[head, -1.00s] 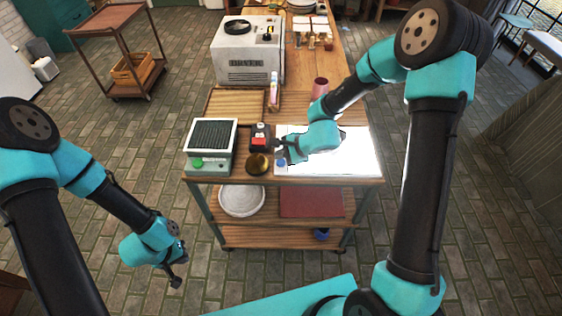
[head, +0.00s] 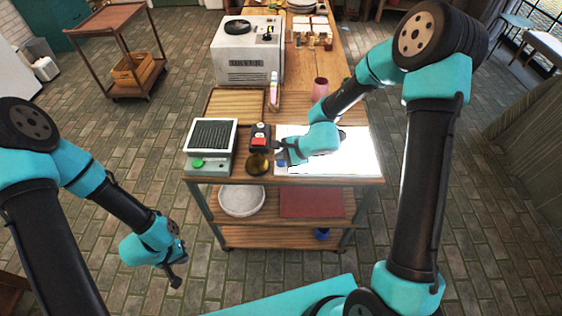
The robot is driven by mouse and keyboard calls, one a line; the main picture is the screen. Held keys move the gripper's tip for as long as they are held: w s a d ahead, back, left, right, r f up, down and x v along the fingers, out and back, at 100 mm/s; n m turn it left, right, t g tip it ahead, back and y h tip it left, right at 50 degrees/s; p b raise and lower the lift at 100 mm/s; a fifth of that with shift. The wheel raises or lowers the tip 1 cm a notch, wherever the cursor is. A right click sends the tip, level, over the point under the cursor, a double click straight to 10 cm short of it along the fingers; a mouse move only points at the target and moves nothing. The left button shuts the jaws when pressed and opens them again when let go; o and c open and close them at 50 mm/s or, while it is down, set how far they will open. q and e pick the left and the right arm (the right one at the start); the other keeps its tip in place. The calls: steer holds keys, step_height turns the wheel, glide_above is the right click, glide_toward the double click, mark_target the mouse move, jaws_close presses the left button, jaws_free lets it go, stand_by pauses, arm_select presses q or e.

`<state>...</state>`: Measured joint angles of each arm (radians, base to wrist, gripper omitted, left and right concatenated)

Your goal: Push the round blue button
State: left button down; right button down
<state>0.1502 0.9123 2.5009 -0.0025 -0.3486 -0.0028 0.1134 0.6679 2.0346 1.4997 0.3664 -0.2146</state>
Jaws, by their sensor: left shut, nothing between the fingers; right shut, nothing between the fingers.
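The round blue button (head: 281,163) is small and sits at the front left corner of the bright white panel (head: 345,162) on the cart top. My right gripper (head: 280,149) is shut and empty, just behind and above the button in the picture. I cannot tell whether its tips touch anything. My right forearm hangs over the panel and hides part of it. My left gripper (head: 176,279) is shut and empty, low at the left of the cart, over the brick floor.
Left of the panel are a dark device with a red button (head: 259,141), a dark golden round thing (head: 258,164) and a white device with a green button (head: 198,162). A pink bottle (head: 274,90) and a reddish cup (head: 319,89) stand behind. Brick floor surrounds the cart.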

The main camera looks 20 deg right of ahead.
mark_target(281, 163)
steer(key=shift+f, duration=0.45)
stand_by(0.6)
steer(key=shift+r, duration=0.95)
steer(key=shift+r, duration=3)
